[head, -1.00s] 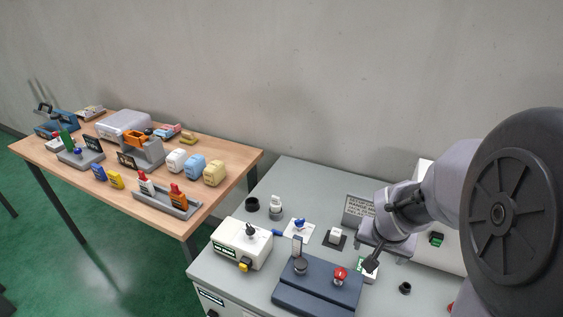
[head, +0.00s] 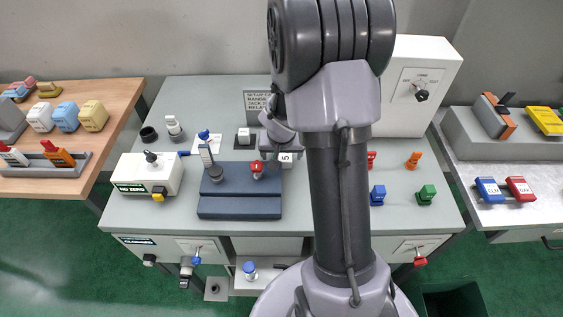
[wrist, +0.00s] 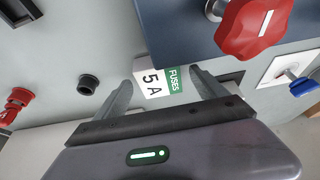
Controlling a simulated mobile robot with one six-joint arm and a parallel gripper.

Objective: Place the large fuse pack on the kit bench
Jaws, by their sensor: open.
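The fuse pack (wrist: 160,80) is a small white box with a green FUSES label and "5 A" on it. In the wrist view it is between the two fingers of my gripper (wrist: 162,84), which is open; contact with the pack is not clear. In the head view the pack (head: 286,160) sits on the grey worktop (head: 330,222), just right of a dark blue block (head: 240,205). My arm hides part of this area. I cannot tell from a label which surface is the kit bench.
A red knob (wrist: 255,25) stands on the blue block close beside my gripper. A wooden table (head: 120,95) at left holds several blocks and a rack. A metal table (head: 510,215) at right holds blue and red blocks. A white cabinet (head: 435,75) stands behind.

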